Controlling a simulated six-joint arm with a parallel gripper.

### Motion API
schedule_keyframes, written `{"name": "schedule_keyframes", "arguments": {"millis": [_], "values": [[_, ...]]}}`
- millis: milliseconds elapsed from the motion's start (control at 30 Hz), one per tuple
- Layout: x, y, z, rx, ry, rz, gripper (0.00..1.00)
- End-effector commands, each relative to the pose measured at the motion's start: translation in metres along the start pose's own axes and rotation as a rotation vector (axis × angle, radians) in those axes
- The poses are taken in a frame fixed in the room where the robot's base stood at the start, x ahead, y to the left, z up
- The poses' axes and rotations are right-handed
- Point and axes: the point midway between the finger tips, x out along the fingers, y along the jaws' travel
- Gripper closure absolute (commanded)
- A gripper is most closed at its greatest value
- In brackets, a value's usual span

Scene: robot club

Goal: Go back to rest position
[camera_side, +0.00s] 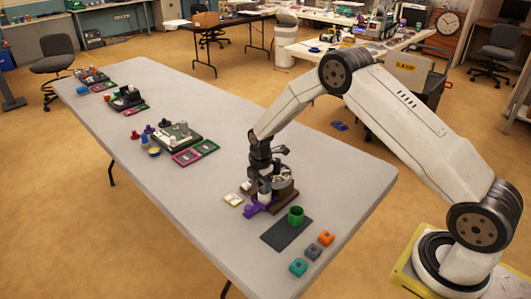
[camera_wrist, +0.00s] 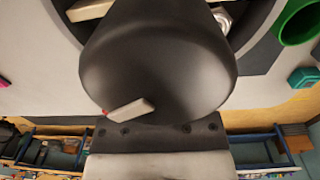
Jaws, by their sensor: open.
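My gripper (camera_side: 267,192) points down at the near part of the long table (camera_side: 235,125) in the side view. It is open, low over or beside a dark round holder (camera_side: 285,188) with a brown base. I cannot tell whether they touch. A purple piece (camera_side: 257,208) lies just below the gripper in the picture. In the wrist view a large dark rounded part fills the middle and hides what lies beneath it; the fingertips are not clear there.
A green cup (camera_side: 296,215) stands on a dark mat (camera_side: 286,236) and shows in the wrist view (camera_wrist: 298,20). Teal (camera_side: 298,267), grey (camera_side: 313,252) and orange (camera_side: 326,237) blocks lie nearby. Several board-game-like sets stand farther along; bare table lies between.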

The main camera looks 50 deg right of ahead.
Motion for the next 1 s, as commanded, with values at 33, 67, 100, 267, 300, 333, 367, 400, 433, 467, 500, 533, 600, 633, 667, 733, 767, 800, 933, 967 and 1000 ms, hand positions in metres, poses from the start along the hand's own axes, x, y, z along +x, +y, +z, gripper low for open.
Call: {"name": "schedule_keyframes", "arguments": {"millis": [33, 67, 100, 267, 300, 333, 367, 400, 433, 467, 500, 533, 600, 633, 667, 733, 767, 800, 933, 967, 1000], "values": [[0.019, -0.011, 0.013, 0.000, -0.009, -0.025, 0.51], [0.022, -0.012, 0.013, -0.001, -0.009, -0.027, 0.51], [0.026, -0.013, 0.013, -0.001, -0.009, -0.028, 0.51], [0.036, -0.015, 0.013, -0.003, -0.008, -0.033, 0.51], [0.038, -0.016, 0.013, -0.003, -0.008, -0.033, 0.51], [0.039, -0.016, 0.013, -0.003, -0.008, -0.033, 0.51], [0.039, -0.016, 0.013, -0.004, -0.008, -0.033, 0.51], [0.040, -0.016, 0.013, -0.004, -0.008, -0.033, 0.51], [0.040, -0.015, 0.013, -0.004, -0.008, -0.033, 0.51], [0.040, -0.015, 0.013, -0.004, -0.008, -0.032, 0.51], [0.040, -0.015, 0.013, -0.005, -0.008, -0.032, 0.51], [0.040, -0.015, 0.013, -0.005, -0.008, -0.032, 0.51], [0.040, -0.015, 0.013, -0.005, -0.008, -0.032, 0.51], [0.040, -0.015, 0.013, -0.005, -0.008, -0.032, 0.51], [0.040, -0.015, 0.013, -0.005, -0.008, -0.032, 0.51], [0.040, -0.015, 0.013, -0.005, -0.008, -0.032, 0.51], [0.040, -0.015, 0.013, -0.005, -0.008, -0.032, 0.51], [0.040, -0.015, 0.013, -0.005, -0.008, -0.032, 0.51], [0.040, -0.015, 0.013, -0.005, -0.008, -0.032, 0.51], [0.040, -0.015, 0.013, -0.005, -0.008, -0.032, 0.51], [0.040, -0.015, 0.013, -0.005, -0.008, -0.032, 0.51]]}}
